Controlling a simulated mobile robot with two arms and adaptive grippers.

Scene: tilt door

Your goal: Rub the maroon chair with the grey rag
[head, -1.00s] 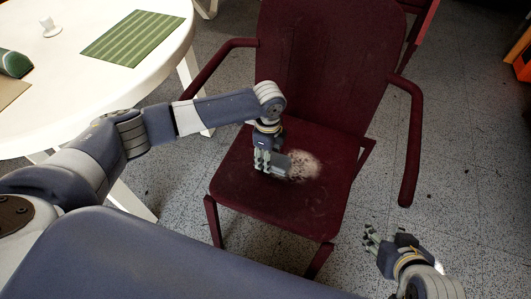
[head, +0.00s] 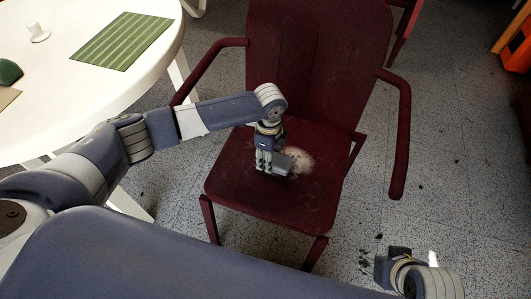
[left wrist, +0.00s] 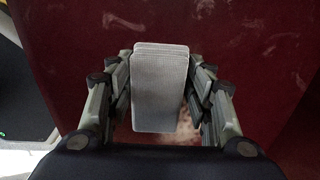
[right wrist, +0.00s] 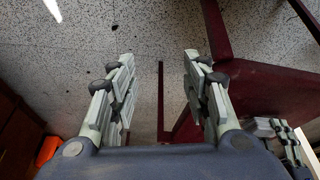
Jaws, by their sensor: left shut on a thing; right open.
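The maroon chair (head: 265,195) stands in the middle of the head view, with a pale, speckled dirty patch (head: 303,160) on its seat. My left gripper (head: 272,168) is over the seat beside this patch. It is shut on the grey rag (left wrist: 160,88), a folded flat piece between the fingers in the left wrist view; part of the patch shows just below the rag there. I cannot tell whether the rag touches the seat. My right gripper (right wrist: 158,100) is open and empty, over the floor to the right of the chair.
A white round table (head: 75,100) stands at the left, with a green striped mat (head: 122,41) and a small white object (head: 38,33) on it. The chair's armrests rise on both sides. Speckled floor (head: 450,170) is open at the right.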

